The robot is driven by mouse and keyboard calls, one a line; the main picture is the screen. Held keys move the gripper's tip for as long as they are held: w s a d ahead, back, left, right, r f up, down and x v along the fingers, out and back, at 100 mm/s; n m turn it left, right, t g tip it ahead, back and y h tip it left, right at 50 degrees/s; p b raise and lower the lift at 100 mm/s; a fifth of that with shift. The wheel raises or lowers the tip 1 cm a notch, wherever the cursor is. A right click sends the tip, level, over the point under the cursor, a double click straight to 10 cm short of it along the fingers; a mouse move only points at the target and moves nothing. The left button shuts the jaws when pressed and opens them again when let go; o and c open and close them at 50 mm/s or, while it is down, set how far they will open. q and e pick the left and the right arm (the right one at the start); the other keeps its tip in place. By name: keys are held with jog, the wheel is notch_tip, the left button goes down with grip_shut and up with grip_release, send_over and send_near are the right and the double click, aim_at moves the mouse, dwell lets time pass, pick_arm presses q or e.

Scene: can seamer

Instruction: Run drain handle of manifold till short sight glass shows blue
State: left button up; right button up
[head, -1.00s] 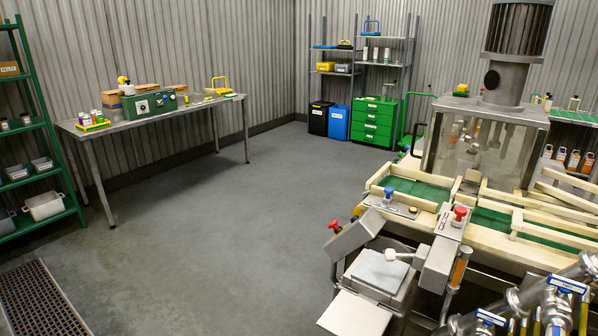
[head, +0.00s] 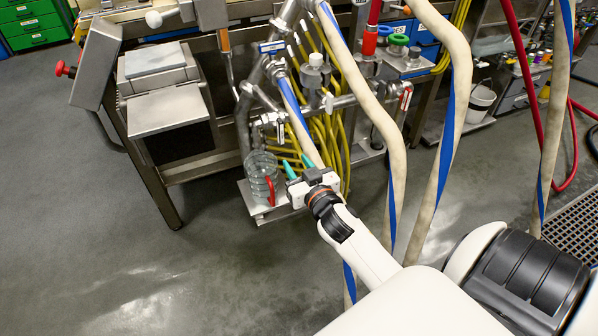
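The manifold of steel pipes and valves (head: 345,103) stands at the middle of the head view, with hoses around it. A blue-labelled lever (head: 272,46) and a red-and-white lever (head: 405,98) show on its pipework. A curved red handle (head: 271,190) shows by a clear ribbed glass vessel (head: 259,166) low on the left. I cannot tell which lever is the drain handle, nor pick out the short sight glass or its colour. My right gripper (head: 299,166), with green fingertips, is open and appears empty, just right of the vessel. My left gripper is not in view.
Striped cream-and-blue hoses (head: 453,110) hang right of the manifold, near my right arm. Yellow hoses (head: 328,139) bunch behind the gripper. A steel bench with a square platform (head: 168,110) stands left. A floor grate (head: 577,228) lies right. The lower-left floor is clear.

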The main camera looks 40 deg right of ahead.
aim_at(282, 133)
pick_arm(q)
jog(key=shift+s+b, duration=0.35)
jog(key=shift+b, duration=0.55)
pick_arm(e)
jog(key=shift+t, duration=0.4)
jog(key=x, duration=0.4)
jog(key=r+x, duration=0.1)
jog(key=x, duration=0.3)
jog(key=r+x, duration=0.1)
jog(key=x, duration=0.3)
jog(key=shift+s+d+r, duration=0.1)
jog(key=shift+d+r, duration=0.1)
jog(key=shift+d, duration=0.05)
jog(key=shift+c, duration=0.5)
